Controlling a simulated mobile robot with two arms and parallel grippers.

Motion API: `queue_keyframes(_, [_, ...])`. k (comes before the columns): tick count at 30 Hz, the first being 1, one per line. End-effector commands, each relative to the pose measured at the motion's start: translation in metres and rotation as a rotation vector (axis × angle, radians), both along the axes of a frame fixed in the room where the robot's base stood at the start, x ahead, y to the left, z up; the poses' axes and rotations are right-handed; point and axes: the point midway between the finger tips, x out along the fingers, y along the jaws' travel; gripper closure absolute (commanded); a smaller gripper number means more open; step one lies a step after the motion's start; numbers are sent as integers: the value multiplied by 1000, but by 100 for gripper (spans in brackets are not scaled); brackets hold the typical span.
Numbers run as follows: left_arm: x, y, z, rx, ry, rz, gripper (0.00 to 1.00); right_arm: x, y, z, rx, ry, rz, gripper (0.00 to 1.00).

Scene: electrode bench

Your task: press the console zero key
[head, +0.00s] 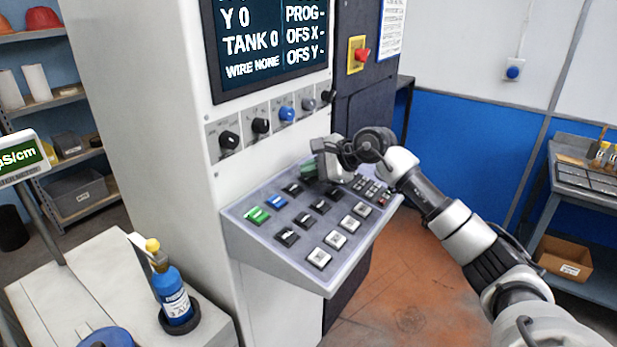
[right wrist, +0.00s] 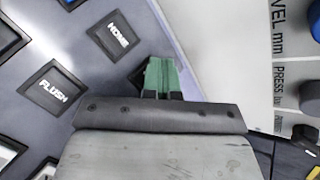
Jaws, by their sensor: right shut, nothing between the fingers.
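The console (head: 265,245) is a sloped grey panel with rows of black, white, green and blue keys. My right gripper (head: 309,171) is shut and empty, low over the panel's far edge. In the right wrist view its green fingertips (right wrist: 162,76) are together over a dark key (right wrist: 139,75), mostly hidden behind them. I cannot read that key's label or tell whether the fingertips touch it. The HOME key (right wrist: 114,35) and the FLUSH key (right wrist: 53,88) lie beside it. No label reading zero is legible. My left gripper is not in view.
A row of knobs (head: 260,126) and a screen (head: 268,45) are on the cabinet face above the panel. A red emergency button (head: 362,55) is to the right. A blue bottle (head: 172,293) stands on a white surface at lower left.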

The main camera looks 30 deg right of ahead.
Motion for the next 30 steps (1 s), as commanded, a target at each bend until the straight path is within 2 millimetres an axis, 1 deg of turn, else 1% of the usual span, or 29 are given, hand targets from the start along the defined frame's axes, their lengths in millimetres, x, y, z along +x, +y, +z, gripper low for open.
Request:
queue_keyframes(4, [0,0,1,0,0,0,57,-1,0,2,-1,2,1,100])
queue_keyframes(12, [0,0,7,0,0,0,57,-3,-1,14,0,2,-1,100])
queue_keyframes(23, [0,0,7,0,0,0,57,-3,-1,16,0,1,1,100])
queue_keyframes(26, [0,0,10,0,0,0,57,-4,-2,22,-1,0,-1,100])
queue_keyframes(30, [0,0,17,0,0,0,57,-6,-3,36,-1,0,0,100])
